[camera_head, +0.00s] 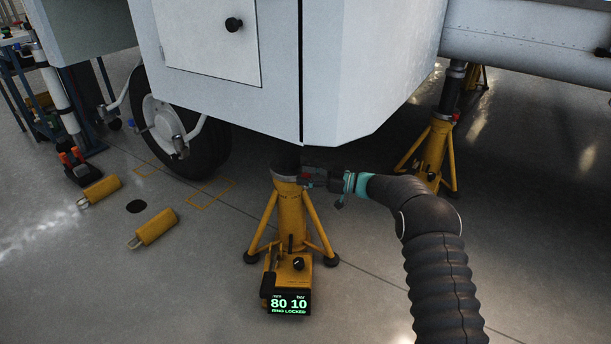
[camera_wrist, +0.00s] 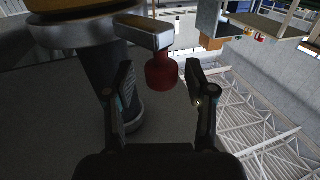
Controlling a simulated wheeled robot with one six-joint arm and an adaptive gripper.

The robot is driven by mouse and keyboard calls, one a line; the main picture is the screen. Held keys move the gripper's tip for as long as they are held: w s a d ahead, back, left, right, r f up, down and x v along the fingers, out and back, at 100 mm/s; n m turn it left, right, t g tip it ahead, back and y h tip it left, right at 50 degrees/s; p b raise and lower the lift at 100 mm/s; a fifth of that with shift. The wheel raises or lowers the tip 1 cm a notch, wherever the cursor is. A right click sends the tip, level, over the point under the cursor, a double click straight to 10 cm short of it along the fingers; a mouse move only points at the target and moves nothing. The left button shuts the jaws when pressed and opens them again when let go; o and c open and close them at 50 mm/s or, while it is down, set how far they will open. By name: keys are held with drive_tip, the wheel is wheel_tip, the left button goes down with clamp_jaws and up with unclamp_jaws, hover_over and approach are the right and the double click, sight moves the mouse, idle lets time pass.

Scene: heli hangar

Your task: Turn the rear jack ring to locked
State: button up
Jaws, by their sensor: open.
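A yellow tripod jack (camera_head: 291,208) stands under the white fuselage. Its display (camera_head: 289,304) reads 80, 10 and "RING LOCKED" in green. My gripper (camera_head: 322,179) is at the jack's upper collar, on its right side. In the wrist view, a metal lever (camera_wrist: 146,33) with a red knob (camera_wrist: 161,73) sticks out beside the jack's round collar (camera_wrist: 72,33). My open gripper (camera_wrist: 160,86) has one finger on each side of the red knob. I see gaps beside the knob, so the fingers do not appear closed on it. The collar's far side is hidden.
A second yellow jack (camera_head: 437,150) stands behind at the right. A wheel (camera_head: 188,125) and two yellow chocks (camera_head: 101,190) (camera_head: 154,227) are on the left. The fuselage (camera_head: 385,65) hangs low above my arm. The floor at front left is clear.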

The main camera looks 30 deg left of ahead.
drive_tip(key=w+d, duration=0.2)
drive_tip(key=d, duration=0.9)
drive_tip(key=shift+d, duration=0.35)
